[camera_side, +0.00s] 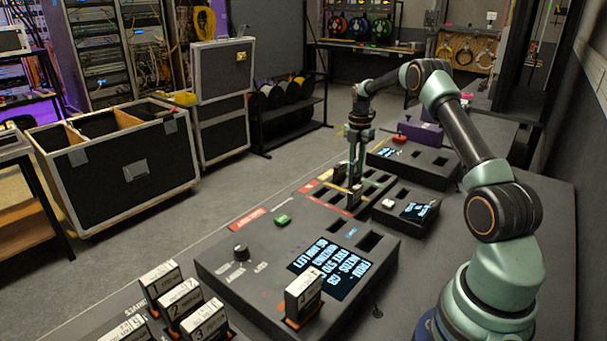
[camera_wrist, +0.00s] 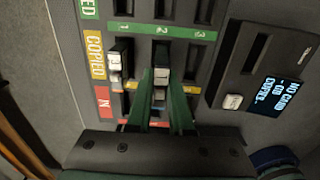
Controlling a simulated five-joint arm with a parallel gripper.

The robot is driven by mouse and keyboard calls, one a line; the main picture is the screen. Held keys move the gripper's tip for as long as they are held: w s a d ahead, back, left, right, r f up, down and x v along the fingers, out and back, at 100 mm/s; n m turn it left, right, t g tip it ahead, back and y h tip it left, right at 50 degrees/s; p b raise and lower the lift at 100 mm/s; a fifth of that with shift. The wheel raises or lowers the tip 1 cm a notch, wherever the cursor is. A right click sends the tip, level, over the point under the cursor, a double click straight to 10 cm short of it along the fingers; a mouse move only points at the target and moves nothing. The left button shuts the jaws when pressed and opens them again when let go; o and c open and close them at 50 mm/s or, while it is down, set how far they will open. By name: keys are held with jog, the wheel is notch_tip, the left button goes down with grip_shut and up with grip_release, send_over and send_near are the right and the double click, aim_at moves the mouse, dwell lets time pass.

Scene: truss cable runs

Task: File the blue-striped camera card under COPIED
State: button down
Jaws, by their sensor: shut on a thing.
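The sorting rack (camera_wrist: 140,35) has a red IN band, a yellow COPIED band and a green band, with numbered columns. My gripper (camera_wrist: 162,84) is shut on a camera card (camera_wrist: 162,74), grey and white on top, over column 2 at the COPIED row. The blue stripe is too small to make out surely, and I cannot tell how deep the card sits. Another card (camera_wrist: 114,66) stands in column 1 of the COPIED row. In the side view my gripper (camera_side: 355,180) points down over the rack (camera_side: 322,196), its fingers largely hiding the card.
A small reader (camera_wrist: 262,75) with a screen starting "NO CARD" stands right of the rack. A larger console (camera_side: 225,262) with a white drive (camera_side: 303,296) is nearer the side camera, with several numbered drives (camera_side: 160,280) at its left. A dark box (camera_side: 412,160) lies behind the rack.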

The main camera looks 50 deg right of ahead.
jog(key=shift+f, duration=1.25)
dwell(1.6)
jog(key=shift+c, duration=2.1)
grip_release()
jog(key=shift+r, duration=3.75)
